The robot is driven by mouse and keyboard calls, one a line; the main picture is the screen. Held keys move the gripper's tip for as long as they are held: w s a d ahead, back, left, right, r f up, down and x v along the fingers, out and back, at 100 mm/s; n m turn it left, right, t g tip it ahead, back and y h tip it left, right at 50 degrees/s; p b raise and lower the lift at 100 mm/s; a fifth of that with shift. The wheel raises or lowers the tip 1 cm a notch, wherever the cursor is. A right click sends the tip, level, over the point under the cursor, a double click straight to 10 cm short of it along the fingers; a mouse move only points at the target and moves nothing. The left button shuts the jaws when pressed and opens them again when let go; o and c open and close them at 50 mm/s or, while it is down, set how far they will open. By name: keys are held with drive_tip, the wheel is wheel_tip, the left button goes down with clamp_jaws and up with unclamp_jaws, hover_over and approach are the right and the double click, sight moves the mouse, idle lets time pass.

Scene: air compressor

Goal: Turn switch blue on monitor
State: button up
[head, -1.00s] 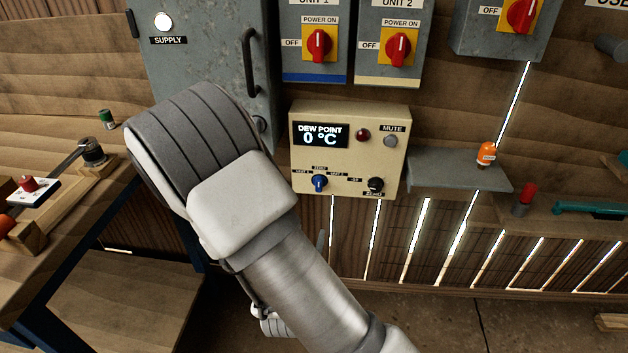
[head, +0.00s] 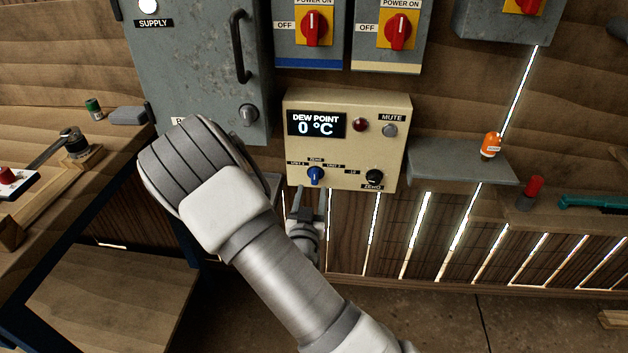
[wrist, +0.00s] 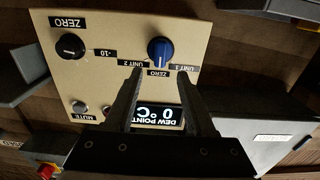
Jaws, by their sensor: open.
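The cream monitor box (head: 350,160) hangs on the wall and its display (head: 317,123) reads "DEW POINT 0 °C". The blue switch (head: 315,176) is at its lower left, among labels ZERO, UNIT 1 and UNIT 2. In the wrist view the blue switch (wrist: 160,50) appears upside down, beyond my fingertips. My gripper (head: 308,190) is open and empty, just below the switch in the head view. Its two fingers (wrist: 165,75) point toward the switch, one on each side of it, and look short of it. I cannot tell the exact gap.
A black knob (head: 374,177) is on the monitor's lower right, with a red lamp (head: 360,125) and mute button (head: 390,130) above. A grey shelf (head: 455,165) with an orange item (head: 490,145) is to the right. A grey cabinet (head: 200,70) stands at upper left.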

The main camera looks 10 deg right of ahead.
sight(314, 177)
drive_tip(key=x, duration=0.6)
drive_tip(key=shift+w+b, duration=0.15)
drive_tip(key=shift+b, duration=0.15)
drive_tip(key=shift+c, duration=0.3)
clamp_jaws()
